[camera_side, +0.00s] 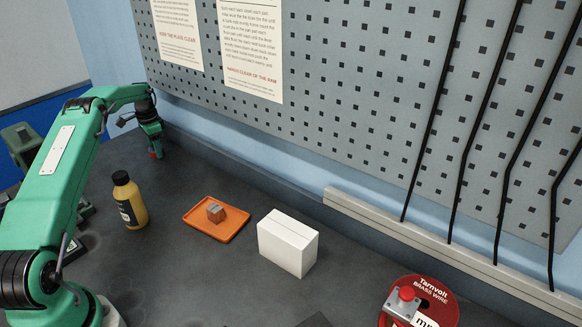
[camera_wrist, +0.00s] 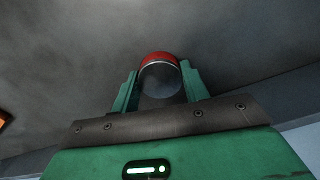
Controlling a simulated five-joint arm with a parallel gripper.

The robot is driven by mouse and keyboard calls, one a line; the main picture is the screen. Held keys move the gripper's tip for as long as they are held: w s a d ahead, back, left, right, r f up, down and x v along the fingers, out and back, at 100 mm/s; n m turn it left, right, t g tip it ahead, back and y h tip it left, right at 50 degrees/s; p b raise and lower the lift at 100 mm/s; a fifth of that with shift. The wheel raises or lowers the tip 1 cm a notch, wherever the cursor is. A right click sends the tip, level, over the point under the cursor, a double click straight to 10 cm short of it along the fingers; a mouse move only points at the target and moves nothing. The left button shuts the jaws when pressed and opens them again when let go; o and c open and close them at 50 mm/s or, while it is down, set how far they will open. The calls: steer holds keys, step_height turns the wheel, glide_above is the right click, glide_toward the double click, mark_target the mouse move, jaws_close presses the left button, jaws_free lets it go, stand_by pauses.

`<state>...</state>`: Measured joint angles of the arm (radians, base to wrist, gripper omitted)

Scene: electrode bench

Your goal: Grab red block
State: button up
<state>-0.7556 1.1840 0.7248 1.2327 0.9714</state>
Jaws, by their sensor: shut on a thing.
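My gripper (camera_side: 153,141) is at the far left of the bench in the side view, close to the back wall, pointing down. A small red thing (camera_side: 155,154) shows at its fingertips. In the wrist view my gripper (camera_wrist: 159,80) is shut on this red thing (camera_wrist: 160,56), with one green finger on each side. There it shows a rounded red edge, a thin pale rim and a dark grey face. Its full shape is hidden, so I cannot tell that it is a block. I cannot tell whether it touches the bench.
A yellow bottle with a black cap (camera_side: 130,200) stands nearest my arm. An orange tray (camera_side: 232,231) holds a small grey-brown block (camera_side: 215,212). A white box (camera_side: 287,243) and a red wire spool (camera_side: 440,300) are further right. The pegboard wall (camera_side: 330,100) closes the back.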

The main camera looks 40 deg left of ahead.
steer(key=shift+r, duration=0.15)
step_height(320, 180, up, 10)
stand_by(0.8)
